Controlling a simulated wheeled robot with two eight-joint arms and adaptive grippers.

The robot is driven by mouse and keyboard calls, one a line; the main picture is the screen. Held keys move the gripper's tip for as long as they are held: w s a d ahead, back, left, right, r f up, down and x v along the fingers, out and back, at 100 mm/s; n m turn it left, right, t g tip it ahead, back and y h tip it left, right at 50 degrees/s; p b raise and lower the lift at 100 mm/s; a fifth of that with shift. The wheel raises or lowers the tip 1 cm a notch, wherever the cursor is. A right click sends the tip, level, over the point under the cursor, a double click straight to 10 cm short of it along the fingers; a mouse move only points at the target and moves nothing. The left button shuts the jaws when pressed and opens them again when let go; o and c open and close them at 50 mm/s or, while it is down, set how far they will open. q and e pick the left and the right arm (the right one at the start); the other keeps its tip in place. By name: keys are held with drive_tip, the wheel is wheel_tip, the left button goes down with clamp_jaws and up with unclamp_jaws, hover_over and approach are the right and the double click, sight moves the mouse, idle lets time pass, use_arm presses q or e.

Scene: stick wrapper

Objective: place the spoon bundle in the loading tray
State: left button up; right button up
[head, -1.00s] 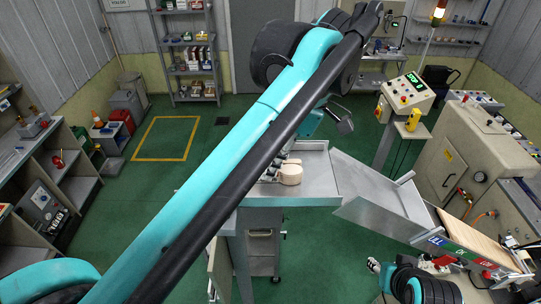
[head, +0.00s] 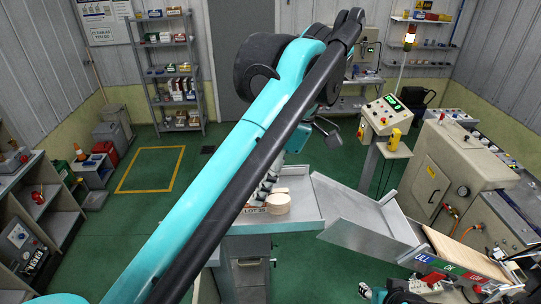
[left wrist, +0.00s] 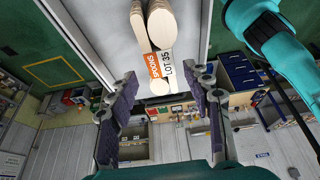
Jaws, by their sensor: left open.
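The spoon bundle (head: 277,203) is pale wood and lies on a grey metal tray (head: 308,212) in the head view; its label reads LOT 35. In the left wrist view the bundle (left wrist: 153,30) shows rounded spoon ends, an orange SPOONS band and a white label, flat on the grey surface. My left gripper (left wrist: 160,95) is open and empty, its two dark fingers apart. The bundle's labelled end lies just beyond the gap between the fingertips in that view. In the head view my left arm hides part of the tray.
A sloped metal chute (head: 365,222) joins the tray's right side. A control box (head: 385,115) stands behind it and a beige machine (head: 450,170) stands at right. A shelf unit (head: 170,80) is at the back. Green floor is clear at left.

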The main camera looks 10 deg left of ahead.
use_arm(q)
drive_tip(key=v, duration=0.9)
drive_tip(key=shift+d+r, duration=0.2)
drive_tip(key=shift+r, duration=0.1)
drive_tip(key=shift+w+a, duration=0.1)
drive_tip(key=shift+a, duration=0.05)
